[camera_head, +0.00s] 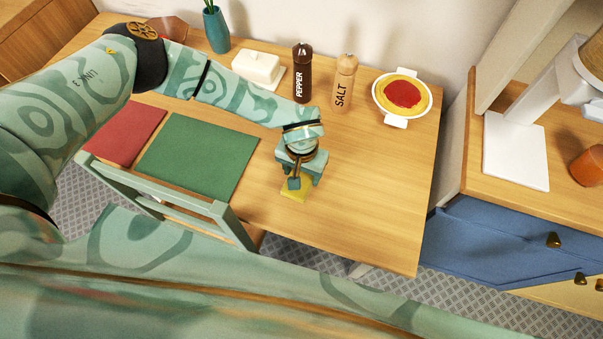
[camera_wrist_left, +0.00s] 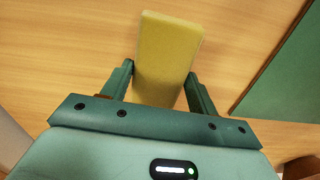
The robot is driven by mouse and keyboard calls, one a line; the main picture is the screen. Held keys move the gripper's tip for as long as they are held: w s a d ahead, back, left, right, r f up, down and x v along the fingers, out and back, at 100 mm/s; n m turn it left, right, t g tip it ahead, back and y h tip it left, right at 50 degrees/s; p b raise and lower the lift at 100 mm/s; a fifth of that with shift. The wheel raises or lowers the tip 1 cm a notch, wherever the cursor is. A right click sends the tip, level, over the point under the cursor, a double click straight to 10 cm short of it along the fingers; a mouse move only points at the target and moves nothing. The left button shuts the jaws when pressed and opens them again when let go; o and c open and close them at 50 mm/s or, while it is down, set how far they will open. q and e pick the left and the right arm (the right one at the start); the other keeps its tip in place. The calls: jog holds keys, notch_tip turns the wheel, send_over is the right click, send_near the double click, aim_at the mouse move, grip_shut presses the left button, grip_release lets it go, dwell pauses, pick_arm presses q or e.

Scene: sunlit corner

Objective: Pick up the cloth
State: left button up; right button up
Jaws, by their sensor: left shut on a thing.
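The cloth (camera_head: 297,190) is a small yellow rectangle at the wooden table's near side, partly hidden by my gripper in the head view. My left gripper (camera_head: 300,176) comes down over it from above and is shut on it. In the left wrist view the cloth (camera_wrist_left: 168,58) stands out between the two fingers (camera_wrist_left: 162,92), with wood behind it. I cannot tell how far it is off the table. My right gripper is in neither view.
A green mat (camera_head: 200,152) and a red mat (camera_head: 125,135) lie left of the gripper. A butter dish (camera_head: 257,68), pepper mill (camera_head: 301,75), salt mill (camera_head: 344,85) and white dish with red food (camera_head: 402,95) stand behind. A chair (camera_head: 170,195) is at the near edge. The table's right part is clear.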

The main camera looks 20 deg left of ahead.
pick_arm(q)
jog(key=s+d+r+p, duration=0.1)
jog(key=s+d+r, duration=0.2)
jog(key=d+r, duration=0.8)
jog(key=d, duration=0.2)
jog(key=shift+s+d+r, duration=0.3)
jog(key=shift+s+r, duration=0.05)
jog(key=shift+s, duration=0.05)
